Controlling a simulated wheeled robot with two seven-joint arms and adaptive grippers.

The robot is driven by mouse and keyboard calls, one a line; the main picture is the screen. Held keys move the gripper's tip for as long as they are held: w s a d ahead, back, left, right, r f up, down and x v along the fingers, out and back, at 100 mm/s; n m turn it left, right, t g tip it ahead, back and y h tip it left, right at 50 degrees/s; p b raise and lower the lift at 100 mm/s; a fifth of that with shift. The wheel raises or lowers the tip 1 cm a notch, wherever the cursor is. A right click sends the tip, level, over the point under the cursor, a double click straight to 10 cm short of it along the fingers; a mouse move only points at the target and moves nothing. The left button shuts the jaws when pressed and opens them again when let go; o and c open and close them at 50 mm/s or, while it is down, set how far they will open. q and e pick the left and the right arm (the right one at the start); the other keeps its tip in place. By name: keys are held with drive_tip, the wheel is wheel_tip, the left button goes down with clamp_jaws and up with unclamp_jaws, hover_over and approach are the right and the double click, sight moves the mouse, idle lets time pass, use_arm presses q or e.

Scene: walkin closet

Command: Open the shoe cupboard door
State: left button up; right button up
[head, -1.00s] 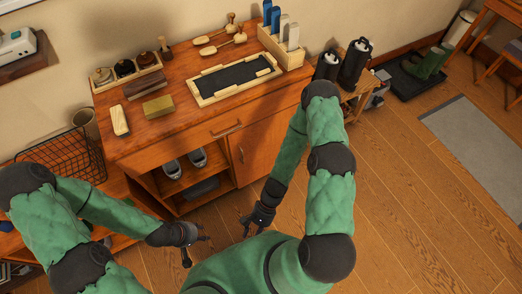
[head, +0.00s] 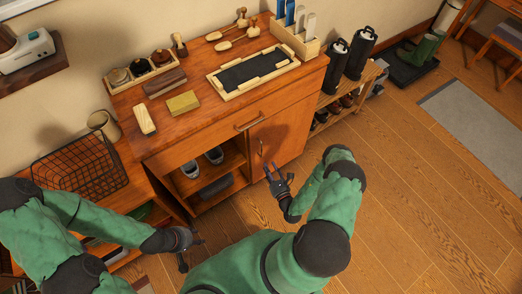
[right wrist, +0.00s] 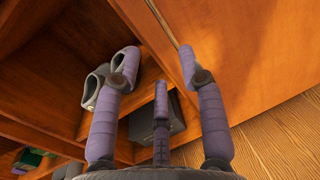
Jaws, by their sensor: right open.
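The shoe cupboard (head: 215,133) is a wooden cabinet with a shut door (head: 285,137) at its front right. A small upright handle (head: 261,148) sits near the door's left edge. My right gripper (head: 272,170) is open and empty, just in front of and below the handle, not holding it. In the right wrist view its fingers (right wrist: 157,65) are spread before the cupboard front, with the door panel (right wrist: 245,50) on the right. A thin strip at the top there may be the handle or the door edge. My left gripper (head: 192,253) is low at the left, fingers apart and empty.
Grey shoes (head: 190,169) stand in the open compartment left of the door. A drawer handle (head: 249,121) is above. A wire basket (head: 82,168) stands at left and a low rack (head: 345,98) at right. The floor (head: 400,190) to the right is clear.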

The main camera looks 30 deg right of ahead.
drive_tip(key=w+b, duration=0.1)
drive_tip(key=w, duration=0.2)
drive_tip(key=w+d+b, duration=0.1)
drive_tip(key=w, duration=0.3)
drive_tip(key=w+b, duration=0.1)
drive_tip(key=w, duration=0.2)
drive_tip(key=shift+w+d, duration=0.25)
drive_tip(key=shift+d, duration=0.05)
drive_tip(key=shift+c, duration=0.3)
clamp_jaws()
